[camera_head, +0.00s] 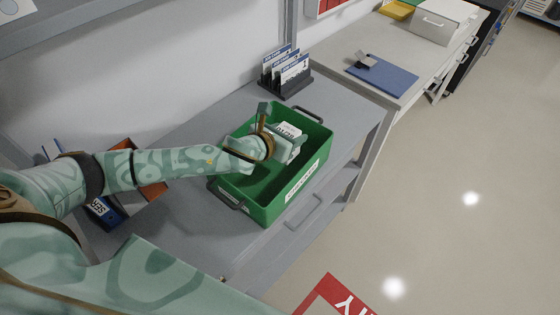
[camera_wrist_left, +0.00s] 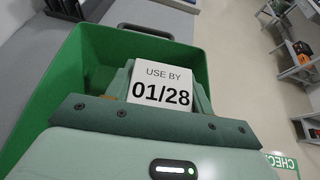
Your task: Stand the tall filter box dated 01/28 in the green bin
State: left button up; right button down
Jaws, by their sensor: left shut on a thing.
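The green bin (camera_head: 262,203) stands on the grey bench in the head view, with dark handles and a white label on its front. My left gripper (camera_head: 284,143) is over the bin and shut on a white filter box (camera_head: 289,129). In the left wrist view the box (camera_wrist_left: 163,85) reads "USE BY 01/28" between the jaws. The bin's wall (camera_wrist_left: 60,80) shows around it there. The box's lower end is hidden, so I cannot tell whether it touches the bin floor. My right gripper is not in view.
A dark rack (camera_head: 287,84) with several cards stands behind the bin. An orange bin (camera_head: 151,187) and a blue binder lie left, partly behind my left arm. A blue clipboard (camera_head: 382,75) lies on the farther bench. The floor at right is clear.

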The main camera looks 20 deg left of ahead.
pick_arm(q)
notch_tip(320, 180, down, 7)
jog(key=b, duration=0.3)
jog(key=shift+w+f, duration=0.1)
jog(key=shift+f, duration=0.1)
jog(key=shift+r, duration=0.15)
jog(key=o, duration=1)
jog(key=shift+c, duration=0.2)
jog(key=shift+s+r+p, duration=0.2)
jog(key=shift+s+p, duration=0.15)
jog(key=p+v, duration=0.2)
jog(key=v, duration=0.4)
jog(key=shift+s, duration=0.35)
jog(key=shift+a+r, duration=0.1)
